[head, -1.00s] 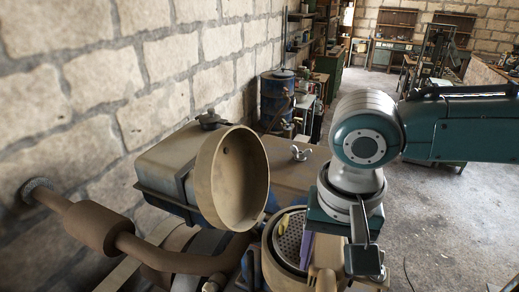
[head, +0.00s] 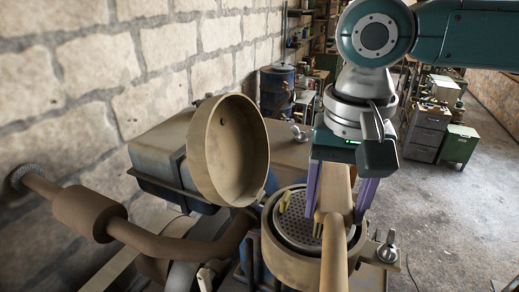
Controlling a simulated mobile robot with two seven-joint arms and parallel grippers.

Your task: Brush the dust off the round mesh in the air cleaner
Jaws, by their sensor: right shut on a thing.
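The round mesh (head: 300,232) is a grey perforated disc inside the tan air cleaner bowl (head: 283,262) at the bottom centre. Small yellowish pieces (head: 285,203) show at its left edge. The bowl's round tan lid (head: 228,150) stands open on the left. My right gripper (head: 340,200) points down over the right part of the bowl. Its purple fingers are shut on a tan wooden piece that looks like the brush (head: 335,185). Its bristles are not seen, and I cannot tell whether it touches the mesh. My left gripper is not in view.
A wing nut (head: 387,248) sits at the right. A tan pipe (head: 150,240) runs along the lower left. A grey tank (head: 160,150) stands behind the lid. Open floor lies right.

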